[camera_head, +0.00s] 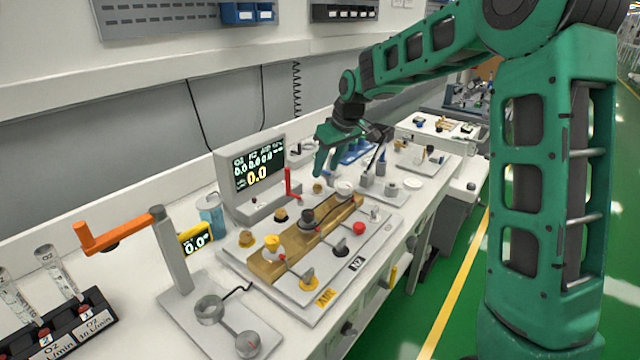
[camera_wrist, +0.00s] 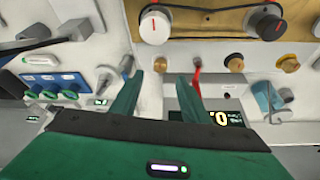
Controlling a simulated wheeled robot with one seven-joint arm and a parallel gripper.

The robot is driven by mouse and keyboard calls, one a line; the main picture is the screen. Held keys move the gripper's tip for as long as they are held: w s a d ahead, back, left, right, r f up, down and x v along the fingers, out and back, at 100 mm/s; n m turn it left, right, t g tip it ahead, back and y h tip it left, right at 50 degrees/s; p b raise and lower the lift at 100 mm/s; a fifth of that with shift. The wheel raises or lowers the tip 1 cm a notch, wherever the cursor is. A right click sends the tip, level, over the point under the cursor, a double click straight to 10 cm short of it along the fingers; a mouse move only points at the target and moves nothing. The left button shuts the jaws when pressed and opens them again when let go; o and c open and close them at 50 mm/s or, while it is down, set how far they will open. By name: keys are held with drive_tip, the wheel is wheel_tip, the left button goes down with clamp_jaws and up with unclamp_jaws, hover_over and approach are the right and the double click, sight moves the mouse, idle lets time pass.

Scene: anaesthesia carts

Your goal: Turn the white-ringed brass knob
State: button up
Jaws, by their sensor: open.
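A brass-coloured block (camera_head: 270,270) on a white panel carries a large white-rimmed knob (camera_head: 345,187), a dark knob (camera_head: 308,217) and a yellow-topped knob (camera_head: 272,243). Small brass knobs line the panel's back: one (camera_head: 318,187) near my gripper, another (camera_head: 280,214), another (camera_head: 246,237). I cannot tell which is the white-ringed brass one. My gripper (camera_head: 324,172) is open and empty above the panel's far end. In the wrist view the near brass knob (camera_wrist: 160,64) lies just beyond the fingertips, apart from them.
A red lever (camera_head: 290,184) stands left of my gripper, before a monitor (camera_head: 258,172). An orange-handled post (camera_head: 165,250) stands at the front left. A green floor runs along the right.

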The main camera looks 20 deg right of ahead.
sight(319, 185)
drive_tip(key=x, duration=0.7)
drive_tip(key=shift+w+f, duration=0.1)
drive_tip(key=shift+f, duration=0.05)
drive_tip(key=c, duration=1.1)
